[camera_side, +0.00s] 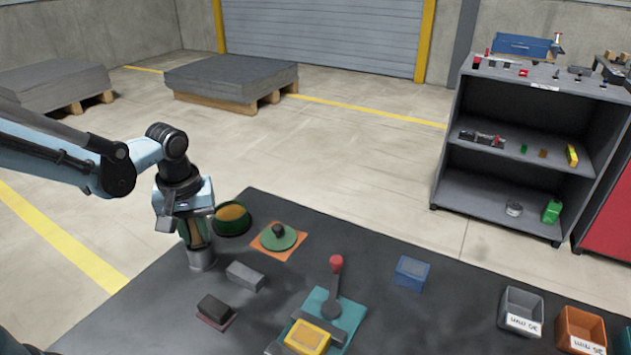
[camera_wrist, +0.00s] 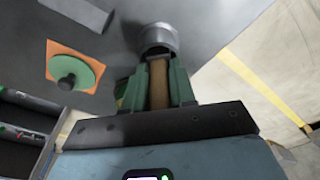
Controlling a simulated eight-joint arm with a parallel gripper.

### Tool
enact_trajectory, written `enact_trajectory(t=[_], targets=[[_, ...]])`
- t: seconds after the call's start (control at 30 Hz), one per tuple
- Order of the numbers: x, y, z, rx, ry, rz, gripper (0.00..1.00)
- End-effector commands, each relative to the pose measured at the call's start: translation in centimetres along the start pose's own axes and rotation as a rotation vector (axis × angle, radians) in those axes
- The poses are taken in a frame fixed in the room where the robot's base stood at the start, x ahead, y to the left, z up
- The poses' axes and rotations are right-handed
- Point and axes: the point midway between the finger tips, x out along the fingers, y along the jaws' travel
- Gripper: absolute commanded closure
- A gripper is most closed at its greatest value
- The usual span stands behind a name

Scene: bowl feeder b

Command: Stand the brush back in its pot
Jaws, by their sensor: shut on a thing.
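The pot (camera_side: 203,260) is a grey metal cylinder standing upright near the left edge of the dark table; it also shows at the top of the wrist view (camera_wrist: 158,37). My gripper (camera_side: 195,238) is directly above the pot, pointing down. In the wrist view its green fingers (camera_wrist: 158,68) are shut on the brush (camera_wrist: 158,86), of which a brown, flat-sided length shows between them. The brush lines up with the pot's mouth. Its lower end is hidden by the fingers and rim, so I cannot tell how far inside it is.
A green bowl (camera_side: 232,226) and an orange plate with a green disc (camera_side: 278,238) are close behind and right. A grey block (camera_side: 246,276) and dark block (camera_side: 215,308) lie in front. A red-knobbed lever fixture (camera_side: 337,295) stands farther right, by a blue box (camera_side: 411,272).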

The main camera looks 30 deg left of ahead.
Motion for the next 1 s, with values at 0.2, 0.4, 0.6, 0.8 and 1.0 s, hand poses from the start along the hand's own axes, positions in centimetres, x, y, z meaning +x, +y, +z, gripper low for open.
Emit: enact_trajectory(t=[0.2,0.4,0.6,0.8,1.0], targets=[[0.2,0.0,0.0,0.000,0.000,0.000,0.57],[0.2,0.0,0.0,0.000,0.000,0.000,0.49],[0.0,0.0,0.0,0.000,0.000,0.000,0.49],[-1.8,0.0,0.0,0.000,0.000,0.000,0.49],[-4.7,0.0,0.0,0.000,0.000,0.000,0.49]])
